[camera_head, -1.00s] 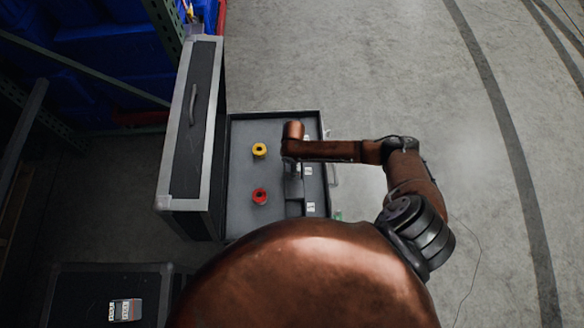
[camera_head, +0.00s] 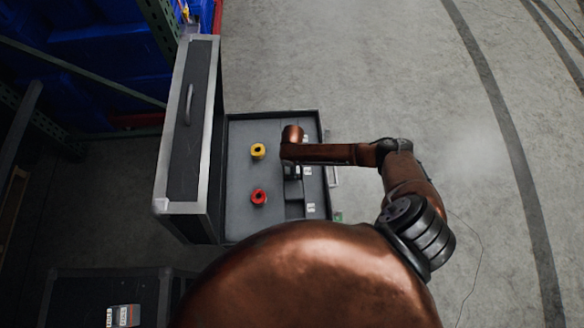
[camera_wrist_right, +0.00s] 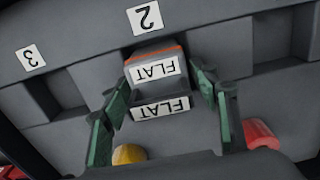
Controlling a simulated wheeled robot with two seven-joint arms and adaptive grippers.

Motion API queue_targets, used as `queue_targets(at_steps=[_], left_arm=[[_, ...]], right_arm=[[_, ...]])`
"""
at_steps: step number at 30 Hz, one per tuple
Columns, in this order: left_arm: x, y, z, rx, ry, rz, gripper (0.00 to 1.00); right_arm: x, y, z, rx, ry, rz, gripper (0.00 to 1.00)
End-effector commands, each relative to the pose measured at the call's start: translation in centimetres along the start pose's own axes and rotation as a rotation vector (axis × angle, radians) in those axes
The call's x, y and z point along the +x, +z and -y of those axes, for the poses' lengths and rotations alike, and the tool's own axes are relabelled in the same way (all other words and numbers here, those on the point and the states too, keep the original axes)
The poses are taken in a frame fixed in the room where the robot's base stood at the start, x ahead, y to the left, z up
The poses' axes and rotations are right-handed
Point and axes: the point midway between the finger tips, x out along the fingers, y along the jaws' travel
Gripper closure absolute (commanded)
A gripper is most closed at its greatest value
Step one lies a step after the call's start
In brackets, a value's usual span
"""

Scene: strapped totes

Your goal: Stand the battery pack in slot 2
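The battery pack (camera_wrist_right: 157,67), grey with an orange stripe at its top edge and white FLAT labels, is between the green-padded fingertips of my right gripper (camera_wrist_right: 160,80). The fingertips appear close against its two sides. It lies directly in line with the number 2 label (camera_wrist_right: 145,17), at the middle recess of the slot row. How deep it sits is hidden. In the head view my right arm reaches over the tray (camera_head: 238,215) from the right, and its wrist hides the pack. My left gripper is not in view.
The number 3 label (camera_wrist_right: 31,58) marks the neighbouring slot. A yellow ring-shaped item (camera_head: 258,151) and a red one (camera_head: 259,197) stand on the tray. A tall case lid (camera_head: 190,130) rises at the tray's left. Another labelled block (camera_head: 123,315) lies on a dark case lower left.

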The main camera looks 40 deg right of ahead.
Motion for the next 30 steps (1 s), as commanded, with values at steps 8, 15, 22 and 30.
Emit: queue_targets(at_steps=[8, 15, 22, 30], left_arm=[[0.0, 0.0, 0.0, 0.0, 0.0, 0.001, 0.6], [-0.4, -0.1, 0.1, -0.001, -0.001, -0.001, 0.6], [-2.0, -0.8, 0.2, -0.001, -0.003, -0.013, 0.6], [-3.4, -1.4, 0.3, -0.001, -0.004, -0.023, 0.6]], right_arm=[[0.0, 0.0, 0.0, 0.0, 0.0, 0.0, 0.35], [-1.1, 0.0, -0.1, 0.0, 0.002, 0.0, 0.35], [-5.8, 0.0, -0.1, 0.0, 0.003, -0.003, 0.35], [-10.7, -0.1, -0.1, 0.0, 0.002, -0.002, 0.35]])
